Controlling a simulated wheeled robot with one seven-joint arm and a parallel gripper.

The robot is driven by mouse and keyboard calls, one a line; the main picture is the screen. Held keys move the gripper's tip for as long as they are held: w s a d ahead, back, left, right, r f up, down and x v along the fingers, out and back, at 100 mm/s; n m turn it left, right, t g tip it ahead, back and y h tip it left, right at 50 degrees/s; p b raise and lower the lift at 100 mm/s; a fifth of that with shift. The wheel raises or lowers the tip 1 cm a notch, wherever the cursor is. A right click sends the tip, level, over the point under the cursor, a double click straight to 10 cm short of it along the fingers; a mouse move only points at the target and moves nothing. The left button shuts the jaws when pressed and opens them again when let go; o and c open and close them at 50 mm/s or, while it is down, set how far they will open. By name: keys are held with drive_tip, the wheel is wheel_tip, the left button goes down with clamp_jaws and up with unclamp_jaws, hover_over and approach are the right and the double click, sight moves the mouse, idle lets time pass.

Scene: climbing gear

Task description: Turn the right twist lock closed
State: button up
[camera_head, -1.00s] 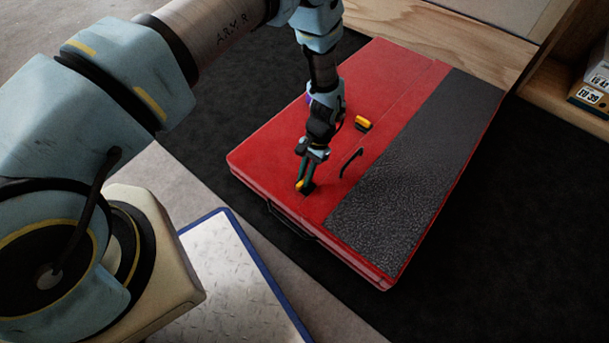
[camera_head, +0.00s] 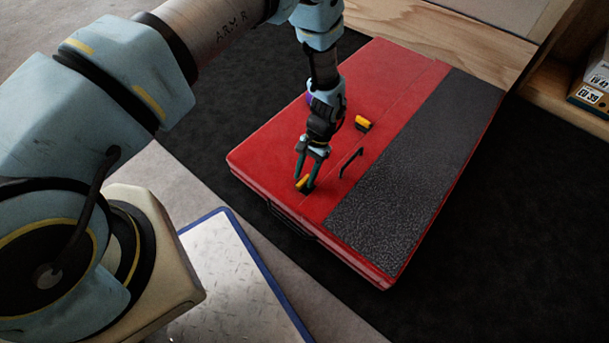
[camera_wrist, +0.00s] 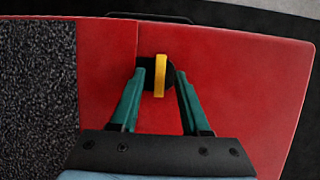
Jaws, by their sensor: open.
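A red case lid has two yellow-handled twist locks on black bases. The near lock (camera_head: 303,183) sits close to the case's front edge. In the wrist view this near lock (camera_wrist: 160,76) shows its yellow bar pointing straight up and down the picture, across a round black base. My gripper (camera_head: 304,177) is at this lock. Its green fingers are open, one on each side, with gaps visible between them and the yellow bar. The other lock (camera_head: 362,124) lies farther back and to the right, clear of my gripper.
The red case (camera_head: 275,148) has a black textured strip (camera_head: 420,155) along its right side. A blue-edged metal plate (camera_head: 235,280) lies at lower left. Shelving with boxes (camera_head: 590,92) is at right.

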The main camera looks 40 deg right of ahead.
drive_tip(key=s+p+v, duration=0.1)
drive_tip(key=p+v, duration=0.1)
drive_tip(key=v, duration=0.8)
drive_tip(key=shift+w, duration=0.5)
drive_tip(key=shift+d+r, duration=0.1)
drive_tip(key=shift+r, duration=0.05)
drive_tip(key=w+a+r+n+h, duration=0.2)
drive_tip(key=w+a+r+n, duration=0.1)
drive_tip(key=w+a+r, duration=0.6)
drive_tip(key=w+a+r+n+h, duration=0.1)
drive_tip(key=w+a+r+n, duration=0.2)
drive_tip(key=w+a+r, duration=0.6)
drive_tip(key=s+a+r+n+t+h, duration=0.1)
drive_tip(key=s+a+r+n, duration=0.25)
drive_tip(key=a+r, duration=0.6)
drive_tip(key=s+a+r+n+t, duration=0.2)
drive_tip(key=a+r+n, duration=0.3)
drive_tip(key=a, duration=0.7)
wheel_tip(320, 180, up, 35)
drive_tip(key=p, duration=3.4)
drive_tip(key=shift+s+a+r+p, duration=0.2)
drive_tip(key=shift+s+a+p, duration=0.05)
drive_tip(key=shift+s+p, duration=0.1)
